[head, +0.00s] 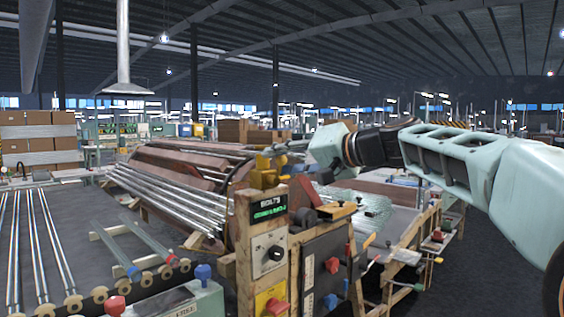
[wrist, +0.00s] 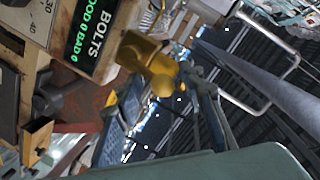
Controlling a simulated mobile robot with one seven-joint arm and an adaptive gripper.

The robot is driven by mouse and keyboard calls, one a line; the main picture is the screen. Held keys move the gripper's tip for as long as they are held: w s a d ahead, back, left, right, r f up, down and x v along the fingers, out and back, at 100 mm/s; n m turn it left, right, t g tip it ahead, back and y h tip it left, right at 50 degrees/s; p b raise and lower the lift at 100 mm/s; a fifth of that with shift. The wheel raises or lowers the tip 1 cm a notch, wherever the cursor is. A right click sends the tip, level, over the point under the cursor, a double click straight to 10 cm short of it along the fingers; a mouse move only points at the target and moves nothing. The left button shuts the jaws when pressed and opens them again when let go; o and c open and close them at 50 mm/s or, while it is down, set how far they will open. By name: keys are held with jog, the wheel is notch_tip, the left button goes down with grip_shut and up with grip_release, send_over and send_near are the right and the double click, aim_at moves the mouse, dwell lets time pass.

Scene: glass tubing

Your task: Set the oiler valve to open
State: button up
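A yellow fitting (head: 264,178) stands on top of the wooden post behind the BOLTS display; I cannot tell for sure that it is the oiler valve. In the wrist view the yellow fitting (wrist: 143,52) shows a rounded end, close to my gripper's grey fingers (wrist: 202,88). In the head view my gripper (head: 284,149) reaches in from the right, just above and beside the fitting. Whether it touches the fitting, and how far its fingers are apart, I cannot make out. No open or shut marking is readable.
The BOLTS counter (head: 268,207) sits on the post above a dial panel (head: 268,246). A large drum with glass tubes (head: 165,195) is behind. Blue (head: 203,273) and red (head: 114,305) knobs are at front left.

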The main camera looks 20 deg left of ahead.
jog(key=shift+d, duration=0.15)
jog(key=v, duration=1.1)
jog(key=shift+s+d, duration=0.15)
jog(key=shift+d, duration=0.2)
